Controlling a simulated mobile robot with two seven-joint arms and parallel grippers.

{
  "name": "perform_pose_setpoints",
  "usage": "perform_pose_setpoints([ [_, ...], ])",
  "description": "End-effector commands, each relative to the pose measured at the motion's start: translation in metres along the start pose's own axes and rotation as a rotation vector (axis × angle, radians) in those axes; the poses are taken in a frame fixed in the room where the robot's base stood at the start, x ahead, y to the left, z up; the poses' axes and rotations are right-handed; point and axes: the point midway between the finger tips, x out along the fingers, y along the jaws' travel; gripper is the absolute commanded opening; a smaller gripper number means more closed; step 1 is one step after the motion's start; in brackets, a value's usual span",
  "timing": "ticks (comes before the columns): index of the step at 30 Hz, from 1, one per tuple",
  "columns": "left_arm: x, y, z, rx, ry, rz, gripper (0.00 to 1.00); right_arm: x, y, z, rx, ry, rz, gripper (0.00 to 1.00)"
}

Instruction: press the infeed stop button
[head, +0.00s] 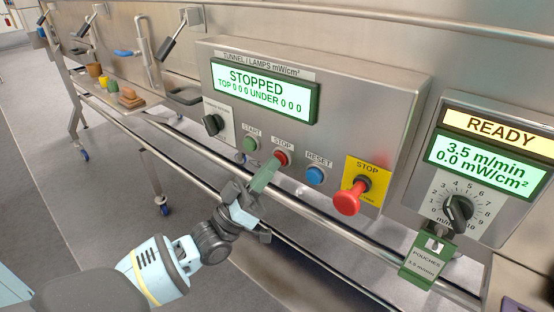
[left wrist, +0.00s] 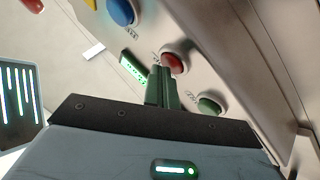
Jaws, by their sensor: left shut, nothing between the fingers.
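The control panel (head: 350,110) has a display (head: 262,92) reading STOPPED, TOP 0 0 0 UNDER 0 0 0. Its small red button (head: 282,158), labelled STOP, sits between the green START button (head: 250,144) and the blue RESET button (head: 316,175). My left gripper (head: 267,171) is shut and empty, its green fingertips at the red button's lower left edge. In the left wrist view the fingertips (left wrist: 162,72) overlap the near edge of the red button (left wrist: 173,63); I cannot tell whether they touch. I see no label reading "infeed". My right gripper is not in view.
A red mushroom knob (head: 347,200) on a yellow STOP plate sticks out at the right. A black selector (head: 213,124) is at the left. A second panel (head: 485,165) reads READY, 3.5 m/min. Steel rails (head: 330,217) run below.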

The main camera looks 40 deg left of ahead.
Motion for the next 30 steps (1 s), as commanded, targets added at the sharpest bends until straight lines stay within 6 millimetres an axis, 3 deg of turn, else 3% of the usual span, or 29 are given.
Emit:
perform_pose_setpoints([
  [23, -0.014, 0.010, -0.010, 0.001, -0.001, 0.000, 0.00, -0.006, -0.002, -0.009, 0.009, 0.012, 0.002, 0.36],
  [30, -0.027, 0.021, -0.021, 0.000, -0.001, 0.000, 0.00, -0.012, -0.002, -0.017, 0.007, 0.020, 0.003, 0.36],
])
